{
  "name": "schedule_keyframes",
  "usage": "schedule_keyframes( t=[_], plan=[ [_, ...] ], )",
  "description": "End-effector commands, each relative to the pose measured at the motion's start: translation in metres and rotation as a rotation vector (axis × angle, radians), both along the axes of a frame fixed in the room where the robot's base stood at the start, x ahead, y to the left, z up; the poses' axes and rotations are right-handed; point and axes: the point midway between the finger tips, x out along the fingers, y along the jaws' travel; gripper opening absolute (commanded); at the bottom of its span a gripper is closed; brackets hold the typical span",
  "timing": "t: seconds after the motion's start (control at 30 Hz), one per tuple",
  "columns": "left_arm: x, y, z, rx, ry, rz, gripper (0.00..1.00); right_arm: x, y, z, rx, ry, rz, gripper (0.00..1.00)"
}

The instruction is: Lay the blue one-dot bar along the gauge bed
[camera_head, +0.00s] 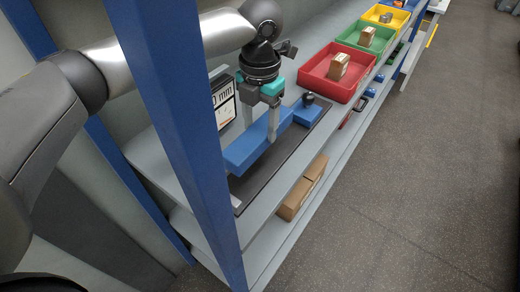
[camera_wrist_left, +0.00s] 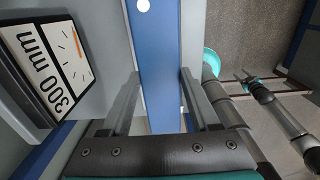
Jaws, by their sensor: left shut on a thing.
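The blue bar (camera_head: 243,152) is held by my left gripper (camera_head: 262,122), whose fingers are shut around its middle. One white dot shows on it in the left wrist view, where the bar (camera_wrist_left: 158,50) runs between the fingers (camera_wrist_left: 158,85). The gauge bed (camera_head: 263,178) is a long dark strip on the shelf. The bar is over its back side, roughly along it; I cannot tell whether they touch. A blue block with a black knob (camera_head: 307,112) is at the bed's far end. My right gripper (camera_wrist_left: 242,78) is small in the left wrist view.
A sign reading 300 mm (camera_wrist_left: 52,62) stands behind the bed. A blue rack post (camera_head: 180,120) is close on the left. Red (camera_head: 318,88), green (camera_head: 352,38) and yellow (camera_head: 374,14) bins line the shelf beyond. Brown boxes (camera_head: 300,190) lie on the lower shelf.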

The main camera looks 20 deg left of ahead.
Motion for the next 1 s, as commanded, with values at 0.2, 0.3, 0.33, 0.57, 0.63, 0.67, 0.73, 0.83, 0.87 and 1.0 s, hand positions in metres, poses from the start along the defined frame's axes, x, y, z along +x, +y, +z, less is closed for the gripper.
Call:
schedule_keyframes(
  t=[0.2,0.3,0.33,0.57,0.63,0.67,0.73,0.83,0.87,1.0],
  plan=[
    [0.0,0.0,-0.035,0.0,0.0,0.001,0.0,0.0,0.0,-0.001,0.0,0.0,0.0,0.5],
    [0.001,0.0,-0.039,-0.001,-0.001,0.001,0.0,0.0,0.0,-0.001,0.0,0.0,0.0,0.5],
    [0.001,0.0,-0.041,0.0,-0.001,0.001,0.0,0.0,0.0,-0.001,0.0,0.0,0.0,0.5],
    [0.0,0.0,-0.074,-0.001,0.001,0.001,0.0,0.0,0.0,-0.002,0.0,0.0,0.0,0.5],
    [0.0,0.0,-0.08,0.0,0.0,0.001,0.0,0.0,0.0,-0.003,0.0,0.0,0.0,0.5],
    [0.0,0.0,-0.081,0.0,-0.001,0.0,0.0,0.0,0.0,-0.003,0.0,0.0,0.0,0.5],
    [0.001,0.0,-0.081,0.0,-0.003,0.0,0.0,0.0,0.0,-0.002,0.0,0.0,0.0,0.5],
    [0.001,0.0,-0.081,-0.001,-0.002,0.0,0.0,0.0,0.0,-0.002,0.0,0.0,0.0,0.5],
    [0.001,0.0,-0.081,-0.001,-0.002,0.0,0.0,0.0,0.0,-0.002,0.0,0.0,0.0,0.5],
    [0.0,0.0,-0.084,0.0,-0.001,0.001,0.0,0.0,0.0,-0.002,0.0,0.001,0.0,0.5]
  ],
)
